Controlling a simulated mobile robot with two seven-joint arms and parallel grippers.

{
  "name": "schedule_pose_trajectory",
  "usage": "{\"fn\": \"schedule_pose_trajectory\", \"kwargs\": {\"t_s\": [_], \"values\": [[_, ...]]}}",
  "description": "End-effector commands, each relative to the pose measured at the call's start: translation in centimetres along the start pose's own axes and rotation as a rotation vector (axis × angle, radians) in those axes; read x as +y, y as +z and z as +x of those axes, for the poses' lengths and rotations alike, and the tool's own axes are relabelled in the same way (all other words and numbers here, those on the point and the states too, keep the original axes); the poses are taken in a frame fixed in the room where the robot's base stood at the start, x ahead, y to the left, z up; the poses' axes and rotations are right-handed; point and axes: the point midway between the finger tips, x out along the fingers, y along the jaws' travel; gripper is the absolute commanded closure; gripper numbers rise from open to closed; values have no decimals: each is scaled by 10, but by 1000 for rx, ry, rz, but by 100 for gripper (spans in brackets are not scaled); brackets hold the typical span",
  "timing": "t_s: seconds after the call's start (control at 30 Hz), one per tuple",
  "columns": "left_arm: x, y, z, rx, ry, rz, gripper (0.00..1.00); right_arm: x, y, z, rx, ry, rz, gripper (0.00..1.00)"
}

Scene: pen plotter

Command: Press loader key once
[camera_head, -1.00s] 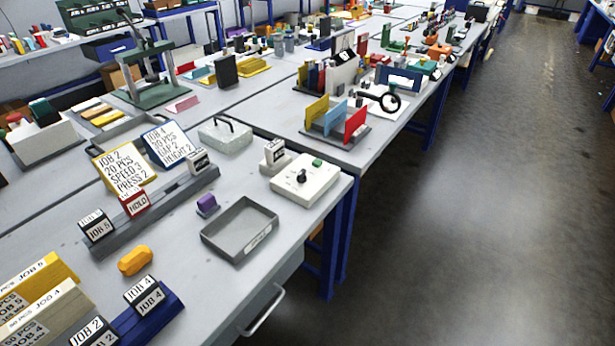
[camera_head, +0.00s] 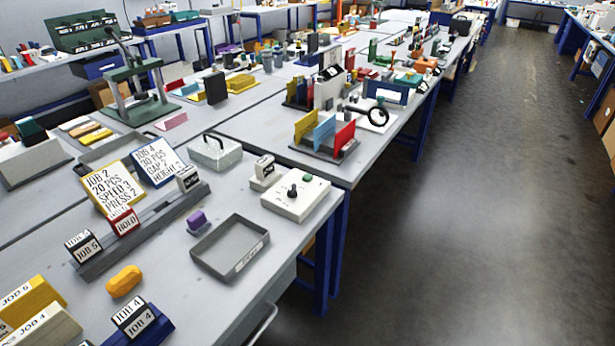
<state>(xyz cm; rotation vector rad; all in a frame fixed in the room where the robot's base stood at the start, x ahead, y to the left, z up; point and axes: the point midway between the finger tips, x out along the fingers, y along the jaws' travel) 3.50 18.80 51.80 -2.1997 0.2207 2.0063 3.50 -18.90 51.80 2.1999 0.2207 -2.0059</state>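No key with a readable loader label shows. A white control box (camera_head: 297,198) stands at the right edge of the near bench. It has a black knob (camera_head: 292,191) on its top and a green button (camera_head: 308,178) near its far corner. I cannot tell whether either is the loader key. Neither of my grippers is in view.
An empty grey tray (camera_head: 230,248) lies in front of the box. A small block with a label (camera_head: 263,170) stands at its left. A purple block (camera_head: 197,222), a yellow block (camera_head: 124,281) and job cards (camera_head: 113,187) are further left. The aisle floor (camera_head: 460,220) at right is clear.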

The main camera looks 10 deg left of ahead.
Motion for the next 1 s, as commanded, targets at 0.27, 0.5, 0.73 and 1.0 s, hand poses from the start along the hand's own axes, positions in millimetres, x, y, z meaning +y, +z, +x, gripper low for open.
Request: {"fn": "schedule_pose_trajectory", "kwargs": {"t_s": [0.27, 0.5, 0.73, 1.0], "values": [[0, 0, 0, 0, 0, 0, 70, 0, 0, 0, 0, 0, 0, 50], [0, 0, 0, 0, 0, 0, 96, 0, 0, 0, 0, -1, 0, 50], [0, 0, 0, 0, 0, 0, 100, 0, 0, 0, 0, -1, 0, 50], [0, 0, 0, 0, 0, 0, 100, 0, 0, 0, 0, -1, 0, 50]]}}
